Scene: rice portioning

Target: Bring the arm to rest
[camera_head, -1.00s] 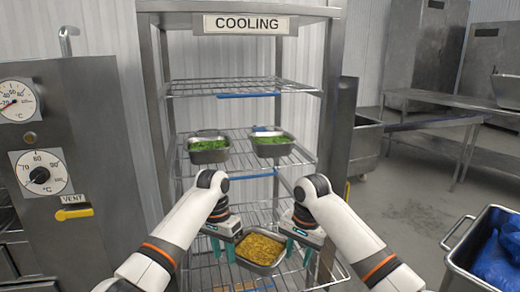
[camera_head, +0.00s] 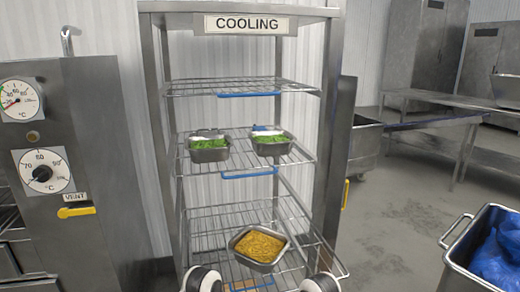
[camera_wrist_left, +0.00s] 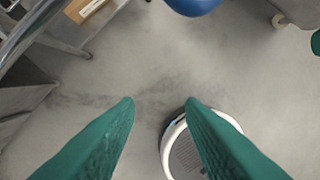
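The cooling rack (camera_head: 332,120), labelled COOLING, stands in the middle of the head view. A metal pan of yellow-orange food (camera_head: 259,246) sits on its lower wire shelf. My two arms show only as rounded white and black parts at the bottom edge of the head view. Both grippers are out of that view. In the left wrist view my left gripper (camera_wrist_left: 160,103) has its two green fingers apart with nothing between them, above the grey floor. My right gripper is not seen.
A steel cabinet with dials (camera_head: 85,150) is at left. A steel bin with blue bags (camera_head: 497,255) is at right. Floor is open behind it.

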